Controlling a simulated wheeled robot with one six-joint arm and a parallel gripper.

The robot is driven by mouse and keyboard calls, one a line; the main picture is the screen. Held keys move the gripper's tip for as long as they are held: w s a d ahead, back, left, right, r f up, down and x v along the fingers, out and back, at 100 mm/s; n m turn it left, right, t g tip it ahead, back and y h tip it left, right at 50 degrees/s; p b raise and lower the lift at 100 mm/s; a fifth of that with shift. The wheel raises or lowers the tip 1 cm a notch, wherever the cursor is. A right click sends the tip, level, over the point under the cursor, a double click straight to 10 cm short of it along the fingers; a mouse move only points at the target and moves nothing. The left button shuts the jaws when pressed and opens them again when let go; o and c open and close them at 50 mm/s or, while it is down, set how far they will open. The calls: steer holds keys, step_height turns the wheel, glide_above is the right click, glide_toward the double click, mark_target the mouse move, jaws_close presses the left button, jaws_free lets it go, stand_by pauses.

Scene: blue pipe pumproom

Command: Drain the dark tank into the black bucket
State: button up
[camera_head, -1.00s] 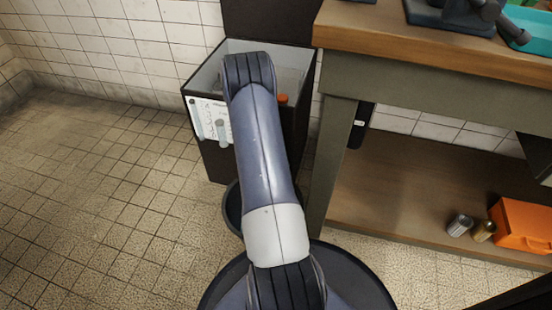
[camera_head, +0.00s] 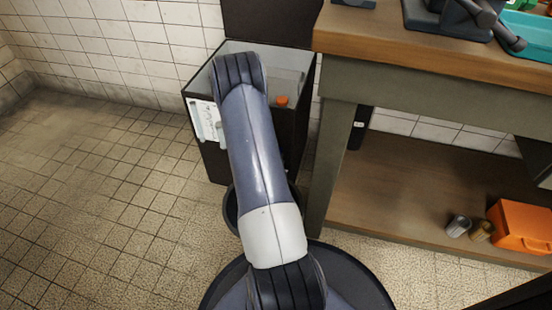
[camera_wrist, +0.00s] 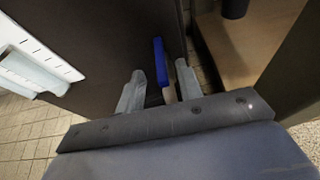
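The dark tank (camera_head: 213,163) is an open-topped dark box against the tiled wall. Inside it an orange cap (camera_head: 282,100) shows. The black bucket (camera_head: 232,212) stands on the floor at the tank's front, mostly hidden behind my arm. In the wrist view, a blue lever handle (camera_wrist: 160,62) stands out near the tank's dark side. My gripper (camera_wrist: 160,88) is open, with its two pale fingers apart on either side of the line of the blue lever. I cannot tell whether either finger touches it. My arm hides the gripper and lever in the head view.
A wooden workbench (camera_head: 400,44) stands right of the tank, its leg close by. Its lower shelf (camera_head: 385,200) holds an orange toolbox (camera_head: 522,226) and small cans (camera_head: 458,226). The tiled floor (camera_head: 90,200) at left is clear.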

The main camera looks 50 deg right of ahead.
steer(key=p+v, duration=0.1)
steer(key=v, duration=0.6)
steer(key=b+x, duration=0.2)
steer(key=x, duration=0.9)
steer(key=shift+b, duration=0.4)
steer(key=shift+a+r+p, duration=0.15)
steer(key=shift+p, duration=0.2)
steer(key=shift+s, duration=0.1)
